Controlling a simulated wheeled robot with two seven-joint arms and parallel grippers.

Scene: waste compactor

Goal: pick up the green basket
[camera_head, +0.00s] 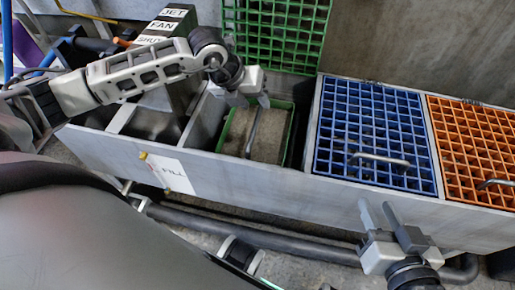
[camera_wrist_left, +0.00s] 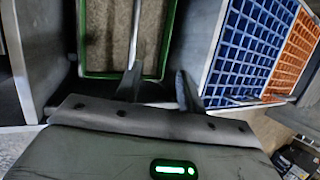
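The green basket (camera_head: 290,132) sits in an open compartment of the grey trough, with a brown, rough block of material inside and a thin metal handle (camera_head: 253,132) across its top. Its green rim (camera_wrist_left: 168,38) and the handle (camera_wrist_left: 135,35) also show in the left wrist view. My left gripper (camera_head: 249,102) is over the far end of the basket, its fingers apart. In the left wrist view my left gripper (camera_wrist_left: 158,88) has the handle's near end by its left finger; I cannot tell if they touch. My right gripper (camera_head: 381,214) is open and empty before the trough's front wall.
A green grid lid (camera_head: 275,30) stands upright behind the basket. Blue (camera_head: 375,130) and orange (camera_head: 475,150) grid lids with handles cover compartments to the right. Compartment walls (camera_head: 205,118) flank the basket. A dark pipe (camera_head: 270,237) runs along the trough's foot.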

